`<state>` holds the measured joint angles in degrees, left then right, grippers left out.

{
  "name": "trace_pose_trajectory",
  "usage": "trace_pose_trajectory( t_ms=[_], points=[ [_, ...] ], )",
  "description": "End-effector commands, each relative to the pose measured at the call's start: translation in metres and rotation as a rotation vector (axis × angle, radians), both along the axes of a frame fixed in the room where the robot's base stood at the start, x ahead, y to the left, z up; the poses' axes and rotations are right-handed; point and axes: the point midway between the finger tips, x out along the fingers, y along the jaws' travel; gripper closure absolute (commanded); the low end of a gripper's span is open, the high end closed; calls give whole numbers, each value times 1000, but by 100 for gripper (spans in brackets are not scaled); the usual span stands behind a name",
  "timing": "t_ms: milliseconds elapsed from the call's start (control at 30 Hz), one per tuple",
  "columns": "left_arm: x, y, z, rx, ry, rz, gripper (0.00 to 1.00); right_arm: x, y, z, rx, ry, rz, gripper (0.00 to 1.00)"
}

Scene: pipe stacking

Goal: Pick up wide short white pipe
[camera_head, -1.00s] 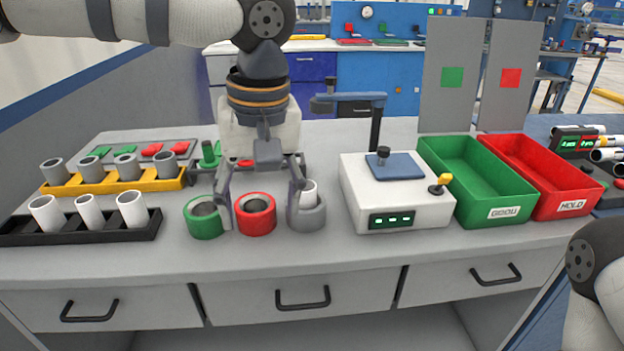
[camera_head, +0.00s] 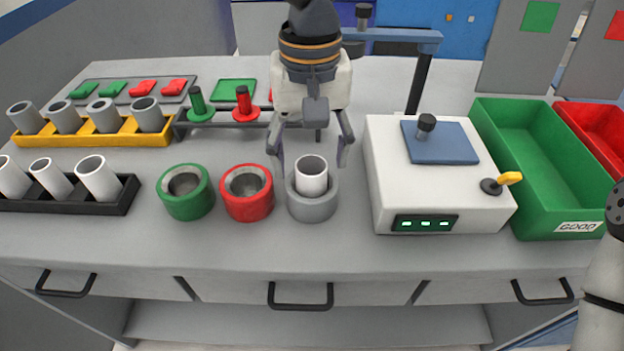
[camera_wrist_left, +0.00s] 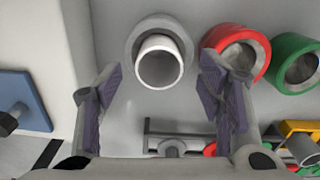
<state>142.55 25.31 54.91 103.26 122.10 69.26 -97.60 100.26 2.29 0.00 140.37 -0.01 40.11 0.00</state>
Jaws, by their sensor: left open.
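A white pipe (camera_head: 311,176) stands in the grey ring holder (camera_head: 313,208) on the bench. Its open top points up. My left gripper (camera_head: 311,156) is open above and behind this holder, with one finger on each side of the pipe in the picture. In the left wrist view the pipe (camera_wrist_left: 159,63) shows ahead, between the open fingers (camera_wrist_left: 160,85), with nothing held. Several more white pipes (camera_head: 98,178) stand in a black rack (camera_head: 110,205) at the left. My right gripper is out of view.
A red ring holder (camera_head: 247,204) and a green one (camera_head: 187,203) stand left of the grey one. Grey pipes (camera_head: 148,113) stand in a yellow rack (camera_head: 85,138). A white box (camera_head: 440,200) and a green bin (camera_head: 570,205) are on the right.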

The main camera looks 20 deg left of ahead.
Motion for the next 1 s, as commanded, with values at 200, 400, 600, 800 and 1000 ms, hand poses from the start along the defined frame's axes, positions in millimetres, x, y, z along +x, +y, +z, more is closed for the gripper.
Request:
trace_pose_trajectory(
  t_ms=[200,400,600,800,1000],
  points=[
    [0,0,-24,1,0,0,38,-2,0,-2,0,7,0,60],
    [0,0,-23,1,-1,1,47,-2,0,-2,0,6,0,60],
    [0,0,-23,1,-1,1,88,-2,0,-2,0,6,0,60],
    [0,0,-23,1,-1,1,93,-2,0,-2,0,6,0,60],
    [1,-1,2,-3,-6,2,93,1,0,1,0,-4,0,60]
  ],
)
